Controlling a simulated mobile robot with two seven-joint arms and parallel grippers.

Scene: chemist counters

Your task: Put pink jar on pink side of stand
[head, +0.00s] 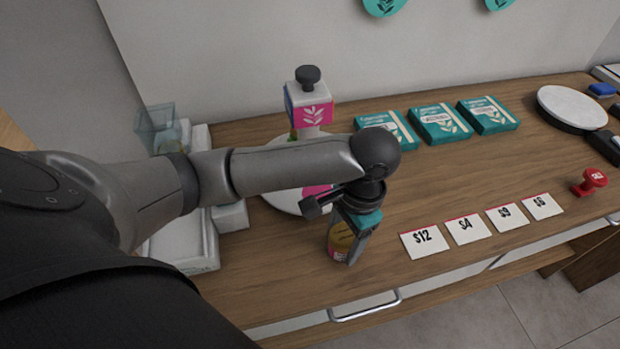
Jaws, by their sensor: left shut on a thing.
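The stand has a round white base (283,198) and a block (309,103) on top with a black knob. One block face is pink with a white leaf mark; the face to its left is blue-purple. Pink also shows low on the stand, behind my arm. My left gripper (350,238) is shut on a small jar (337,252) with yellow-brown sides and a pink patch near its bottom. The jar is upright, in front of the stand and apart from its base, at or just above the counter. My arm hides much of the stand. My right gripper is out of view.
Several teal boxes (440,122) lie at the back of the wooden counter (400,190). Several price cards (467,228) and a red stamp (590,181) lie right of the jar. A round white plate (572,107) is far right. A clear container (157,124) stands left.

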